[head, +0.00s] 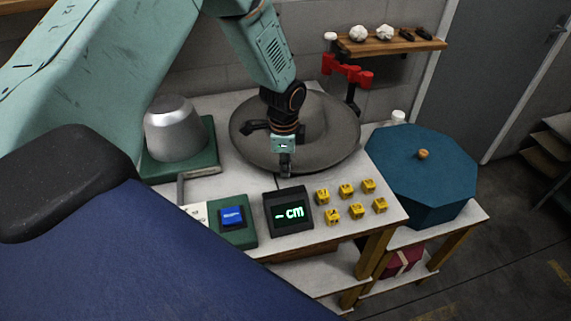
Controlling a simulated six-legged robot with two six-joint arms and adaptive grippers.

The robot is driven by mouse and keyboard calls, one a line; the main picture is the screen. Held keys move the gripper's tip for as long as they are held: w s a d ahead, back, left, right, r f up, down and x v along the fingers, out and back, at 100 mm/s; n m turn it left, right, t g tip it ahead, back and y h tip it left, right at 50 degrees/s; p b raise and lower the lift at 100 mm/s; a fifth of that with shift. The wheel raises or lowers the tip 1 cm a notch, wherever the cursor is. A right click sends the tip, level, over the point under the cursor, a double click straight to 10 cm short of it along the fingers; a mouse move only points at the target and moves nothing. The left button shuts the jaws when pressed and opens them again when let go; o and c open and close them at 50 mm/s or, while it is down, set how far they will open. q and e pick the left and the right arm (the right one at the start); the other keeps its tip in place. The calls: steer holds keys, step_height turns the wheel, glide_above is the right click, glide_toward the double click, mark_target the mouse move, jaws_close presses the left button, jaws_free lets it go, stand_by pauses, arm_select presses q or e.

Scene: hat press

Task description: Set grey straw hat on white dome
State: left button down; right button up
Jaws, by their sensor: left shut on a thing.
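The grey straw hat (335,137) has a wide round brim and sits over the white table, right of the dome. My left gripper (285,172) comes down from above and is shut on the hat's near brim edge. The gripper and wrist hide part of the hat's left side. Whether the hat touches the table I cannot tell. A dome (174,128) stands bare on a green base (208,158) at the left; it looks silver-grey rather than white. My right gripper is not in view.
A display reading "-cm" (288,212), a blue button (233,217) and several yellow blocks (345,190) line the table's front. A blue octagonal box (420,170) stands at the right. A red clamp-like fixture (347,72) and a wooden shelf (392,43) are behind the hat.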

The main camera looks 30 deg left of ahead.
arm_select(q)
steer(key=shift+w+f, duration=0.1)
steer(key=shift+f, duration=0.2)
steer(key=c, duration=1.4)
jaws_free()
steer(key=shift+r, duration=0.1)
steer(key=r, duration=1.1)
steer(key=shift+s+d+r, duration=0.1)
steer(key=shift+s+r, duration=0.25)
steer(key=shift+r, duration=0.05)
